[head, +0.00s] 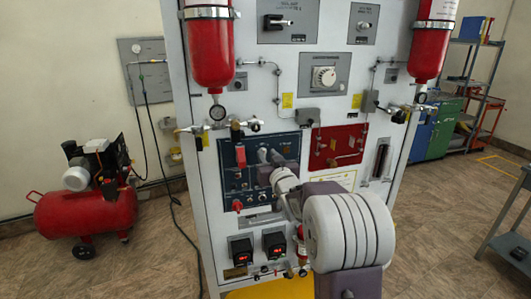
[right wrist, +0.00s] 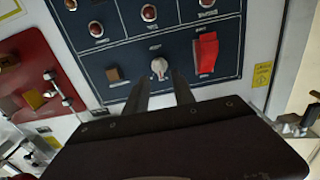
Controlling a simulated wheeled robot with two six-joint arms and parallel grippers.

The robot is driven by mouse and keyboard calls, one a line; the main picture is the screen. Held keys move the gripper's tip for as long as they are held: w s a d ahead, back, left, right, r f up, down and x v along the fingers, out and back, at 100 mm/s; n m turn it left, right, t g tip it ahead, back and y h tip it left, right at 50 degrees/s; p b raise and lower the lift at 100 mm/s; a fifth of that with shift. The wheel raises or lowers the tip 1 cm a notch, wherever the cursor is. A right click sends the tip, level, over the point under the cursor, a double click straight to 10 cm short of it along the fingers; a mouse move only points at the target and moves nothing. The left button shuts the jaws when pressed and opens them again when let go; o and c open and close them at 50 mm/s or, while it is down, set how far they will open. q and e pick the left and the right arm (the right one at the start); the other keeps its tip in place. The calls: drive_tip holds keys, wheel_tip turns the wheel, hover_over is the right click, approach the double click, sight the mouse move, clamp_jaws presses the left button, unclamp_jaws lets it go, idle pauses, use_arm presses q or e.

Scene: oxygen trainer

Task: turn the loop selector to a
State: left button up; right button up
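A small white rotary knob (right wrist: 159,67) sits on the dark blue panel (right wrist: 140,48), between a brown square button and a red switch. It is the only rotary selector I see there; its lettering is too small to read, so I cannot tell which position it points to. My right gripper (right wrist: 159,82) is open, its two dark fingers apart, with the knob between and just beyond their tips in the picture. I cannot tell whether they touch it. In the head view my right gripper (head: 267,168) is at the blue panel (head: 230,180) and hides part of it. My left gripper is not in view.
The red switch (right wrist: 205,53) stands close beside the right finger. A brown square button (right wrist: 115,76) is on the other side. A red panel (head: 336,146) with valves adjoins the blue panel. Red cylinders (head: 209,55) hang above, and a red compressor (head: 85,215) stands left.

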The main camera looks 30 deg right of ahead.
drive_tip(key=shift+w+d, duration=0.2)
drive_tip(key=shift+w, duration=0.45)
drive_tip(key=shift+w+a, duration=0.1)
drive_tip(key=shift+w, duration=0.35)
drive_tip(key=shift+s, duration=0.1)
clamp_jaws()
